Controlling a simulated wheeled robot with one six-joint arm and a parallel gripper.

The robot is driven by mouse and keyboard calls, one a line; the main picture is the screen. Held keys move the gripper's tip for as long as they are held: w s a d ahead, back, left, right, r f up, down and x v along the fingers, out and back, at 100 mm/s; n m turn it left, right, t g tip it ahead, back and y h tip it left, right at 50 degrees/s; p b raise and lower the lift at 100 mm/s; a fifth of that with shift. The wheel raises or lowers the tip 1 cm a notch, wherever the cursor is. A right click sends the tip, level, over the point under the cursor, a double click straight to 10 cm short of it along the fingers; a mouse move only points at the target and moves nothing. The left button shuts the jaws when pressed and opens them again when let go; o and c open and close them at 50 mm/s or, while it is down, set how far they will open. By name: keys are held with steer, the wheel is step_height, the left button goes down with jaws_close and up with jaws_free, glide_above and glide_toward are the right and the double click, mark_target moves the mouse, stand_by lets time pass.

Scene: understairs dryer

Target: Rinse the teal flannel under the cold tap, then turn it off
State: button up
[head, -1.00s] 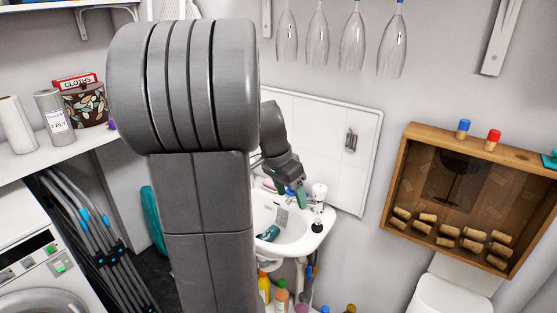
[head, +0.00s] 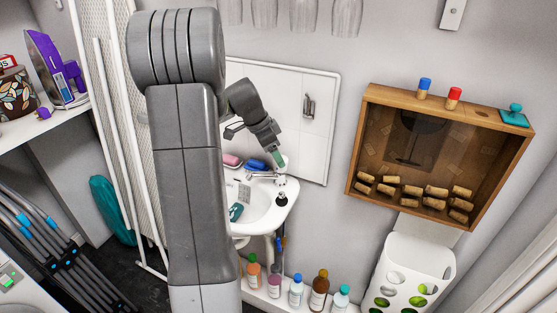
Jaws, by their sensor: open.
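The teal flannel (head: 236,213) lies bunched in the white basin (head: 277,213), partly hidden behind my arm. A silver tap (head: 262,176) stands at the back rim of the basin, with a pale round top at its right end. My gripper (head: 280,161) is open, pointing down just above that right end. Its green-tipped fingers show small, and I cannot tell whether they touch the tap. I cannot make out whether water is running.
A pink item (head: 232,160) and a blue item (head: 257,165) lie behind the basin. Several bottles (head: 318,292) line the low ledge below. A wooden cork box (head: 363,135) hangs at right. Another teal item (head: 112,208) is at left.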

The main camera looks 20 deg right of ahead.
steer(key=shift+x, duration=1.8)
steer(key=c, duration=1)
steer(key=shift+n+b, duration=0.3)
steer(key=shift+s+f+n+t+b, duration=0.1)
steer(key=shift+n+t+b, duration=0.4)
steer(key=shift+n+b, duration=0.3)
steer(key=shift+n+t+b, duration=0.35)
steer(key=shift+n+t, duration=0.35)
steer(key=shift+n, duration=1.2)
steer(key=shift+y, duration=0.3)
